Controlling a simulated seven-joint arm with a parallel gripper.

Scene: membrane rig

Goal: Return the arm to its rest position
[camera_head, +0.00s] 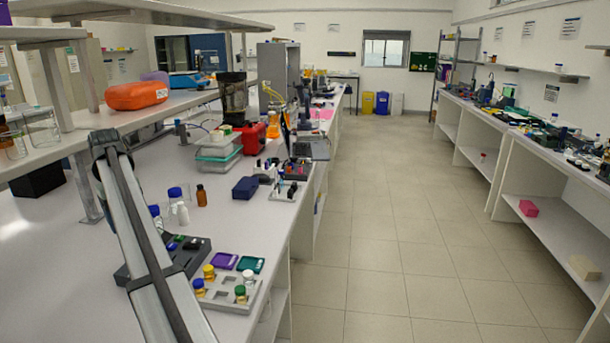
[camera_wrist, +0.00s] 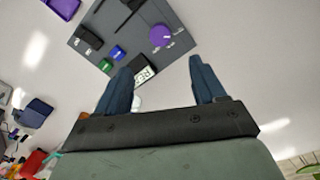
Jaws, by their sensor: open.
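My gripper (camera_wrist: 160,64) is open in the wrist view, its two dark blue fingers spread apart with nothing between them. Beyond the fingertips is a grey board (camera_wrist: 128,45) on the white bench. In the head view my arm (camera_head: 130,220) rises from the bottom over the left bench. A dark board (camera_head: 196,256) shows partly behind it. My gripper's fingers cannot be made out there.
A grey rack (camera_head: 228,293) with several capped vials stands right of my arm, near the bench edge. Blue-capped bottles (camera_head: 175,193) and a brown bottle (camera_head: 201,195) stand behind. A shelf (camera_head: 110,122) with an orange case (camera_head: 136,95) overhangs the left. The aisle floor (camera_head: 400,240) is clear.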

